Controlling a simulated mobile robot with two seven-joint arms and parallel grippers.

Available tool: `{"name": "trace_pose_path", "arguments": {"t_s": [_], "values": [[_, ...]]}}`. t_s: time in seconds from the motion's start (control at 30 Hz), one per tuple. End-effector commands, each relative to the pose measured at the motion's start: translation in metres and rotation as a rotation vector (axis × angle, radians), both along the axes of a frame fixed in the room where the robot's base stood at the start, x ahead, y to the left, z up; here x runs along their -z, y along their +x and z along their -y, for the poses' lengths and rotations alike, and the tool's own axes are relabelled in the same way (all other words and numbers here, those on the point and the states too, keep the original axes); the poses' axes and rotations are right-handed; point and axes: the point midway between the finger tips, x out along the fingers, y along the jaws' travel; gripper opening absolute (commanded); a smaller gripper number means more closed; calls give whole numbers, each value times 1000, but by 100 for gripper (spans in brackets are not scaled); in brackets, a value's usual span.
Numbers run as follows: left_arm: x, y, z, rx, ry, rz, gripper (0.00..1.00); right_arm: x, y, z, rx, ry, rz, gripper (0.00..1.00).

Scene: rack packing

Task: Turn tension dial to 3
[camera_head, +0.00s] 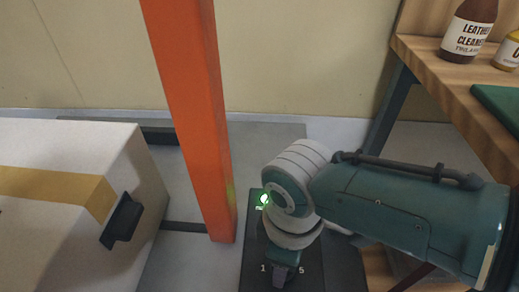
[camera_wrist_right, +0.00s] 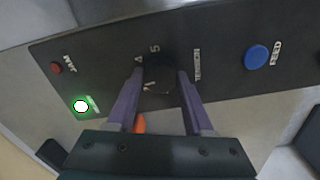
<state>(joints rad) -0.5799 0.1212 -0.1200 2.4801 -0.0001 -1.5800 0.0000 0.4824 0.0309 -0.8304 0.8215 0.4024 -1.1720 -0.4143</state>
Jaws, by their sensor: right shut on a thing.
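The tension dial (camera_wrist_right: 158,74) is a dark round knob on a dark control panel (camera_wrist_right: 215,60), next to the word TENSION. Digits 5, 4 and 1 show around it; its pointer setting cannot be made out. My right gripper (camera_wrist_right: 160,76) has its two purple-grey fingers on either side of the dial and is shut on it. In the head view my right gripper (camera_head: 282,272) reaches down over the panel (camera_head: 252,240) between the printed 1 and 5, hiding the dial. My left gripper is not in view.
On the panel are a blue FEED button (camera_wrist_right: 257,56), a red JAM button (camera_wrist_right: 56,68) and a lit green light (camera_wrist_right: 81,106). An orange post (camera_head: 193,120) stands left of my arm. A white carton (camera_head: 70,240) is at left, a wooden table (camera_head: 440,75) with bottles at right.

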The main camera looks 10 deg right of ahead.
Motion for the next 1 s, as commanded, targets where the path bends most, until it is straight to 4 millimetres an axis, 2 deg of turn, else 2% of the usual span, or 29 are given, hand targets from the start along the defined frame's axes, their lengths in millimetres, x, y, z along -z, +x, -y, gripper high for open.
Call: {"name": "trace_pose_path", "arguments": {"t_s": [0.3, 0.8, 0.83, 1.0], "values": [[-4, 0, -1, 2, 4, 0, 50, -1, 0, 0, 102, 1, -1, 0], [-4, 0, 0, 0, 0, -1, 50, 0, 0, 0, 115, 1, 0, 0], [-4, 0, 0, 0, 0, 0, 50, 0, 0, 0, 115, 1, 0, 55], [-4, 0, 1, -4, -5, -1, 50, 0, 0, 0, 115, 1, 1, 74]]}}
